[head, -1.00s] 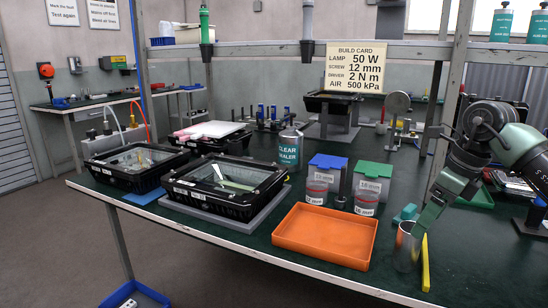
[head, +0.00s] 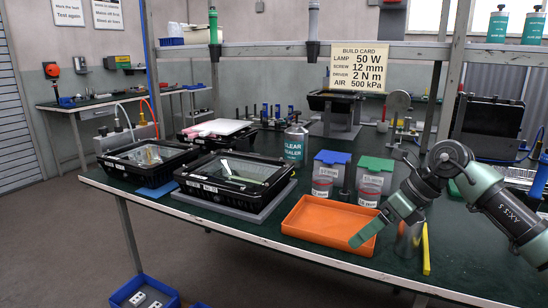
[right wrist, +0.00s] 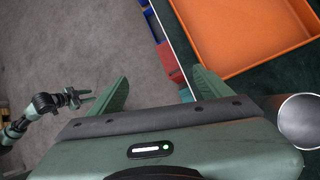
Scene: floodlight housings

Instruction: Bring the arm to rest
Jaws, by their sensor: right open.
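My right gripper (head: 362,236) is over the right side of the orange tray (head: 290,231) in the head view, its arm coming in from the right. In the right wrist view its two fingers (right wrist: 160,92) stand wide apart with nothing held between them. A metal cup (head: 408,242) stands on the bench just right of the gripper, apart from it; it also shows at the right edge of the right wrist view (right wrist: 301,122). My left gripper (right wrist: 76,98) shows small at the left of the right wrist view, over the floor; its jaw state is unclear.
A yellow stick (head: 426,248) lies right of the cup. Lidded jars (head: 368,190) stand behind the tray. Floodlight housings (head: 232,178) and a sealer can (head: 295,145) are farther left. The bench's front edge (head: 270,243) runs below; blue bins (head: 143,291) sit beneath it.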

